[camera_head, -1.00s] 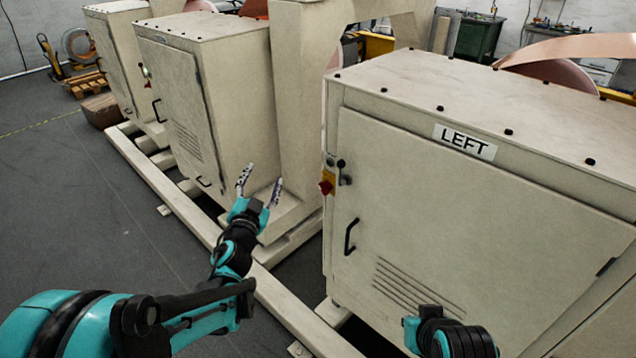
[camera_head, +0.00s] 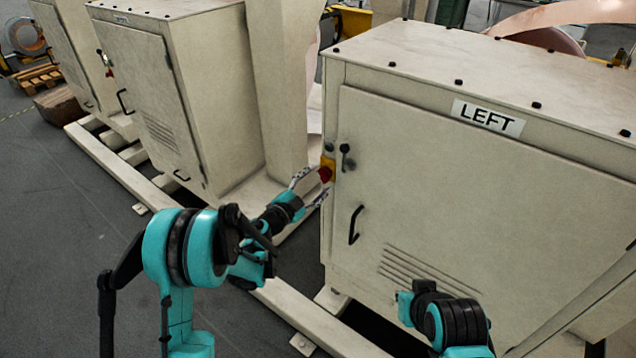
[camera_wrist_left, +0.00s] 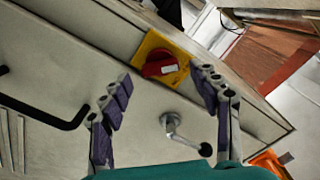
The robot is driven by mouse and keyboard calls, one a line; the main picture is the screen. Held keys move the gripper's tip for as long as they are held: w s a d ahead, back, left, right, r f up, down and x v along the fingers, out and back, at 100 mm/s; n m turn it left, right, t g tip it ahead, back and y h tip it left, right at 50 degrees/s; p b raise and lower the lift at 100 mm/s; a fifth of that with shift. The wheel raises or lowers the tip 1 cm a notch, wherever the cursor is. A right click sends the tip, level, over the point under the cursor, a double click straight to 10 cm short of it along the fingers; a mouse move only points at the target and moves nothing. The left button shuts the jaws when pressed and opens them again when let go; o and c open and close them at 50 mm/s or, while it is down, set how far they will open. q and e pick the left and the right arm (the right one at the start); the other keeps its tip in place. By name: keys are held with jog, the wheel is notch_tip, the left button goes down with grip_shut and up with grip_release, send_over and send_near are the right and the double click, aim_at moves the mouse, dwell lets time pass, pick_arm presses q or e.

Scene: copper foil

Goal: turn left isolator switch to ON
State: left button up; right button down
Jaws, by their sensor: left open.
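The left isolator switch is a red knob on a yellow plate (camera_head: 328,165), on the left edge of the cabinet marked LEFT (camera_head: 430,180). In the left wrist view the red knob (camera_wrist_left: 160,64) shows between and beyond the fingertips, with a pale mark on its face. My left gripper (camera_head: 312,180) is open and empty, close to the switch, and partly overlaps it in the head view. In the wrist view its two fingers (camera_wrist_left: 160,85) stand apart on either side of the knob, and I cannot tell whether they touch anything.
A small black-knobbed door latch (camera_head: 346,158) is just right of the switch and shows between the fingers in the wrist view (camera_wrist_left: 183,132). A black door handle (camera_head: 355,225) is below. Another cabinet (camera_head: 150,90) stands to the left, with floor rails between.

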pick_arm(q)
jog(key=shift+w+d, duration=0.35)
jog(key=shift+w, duration=0.1)
jog(key=c, duration=1.2)
jog(key=shift+o, duration=0.2)
jog(key=shift+m, duration=0.3)
jog(key=m+b, duration=0.1)
jog(key=m, duration=0.2)
jog(key=shift+m, duration=0.3)
jog(key=m+b, duration=0.1)
jog(key=m, duration=0.3)
jog(key=shift+f+m, duration=0.15)
jog(key=shift+m, duration=0.15)
jog(key=m, duration=0.4)
jog(key=shift+m+b, duration=0.3)
jog(key=shift+f+m, duration=0.15)
jog(key=shift+m, duration=2.05)
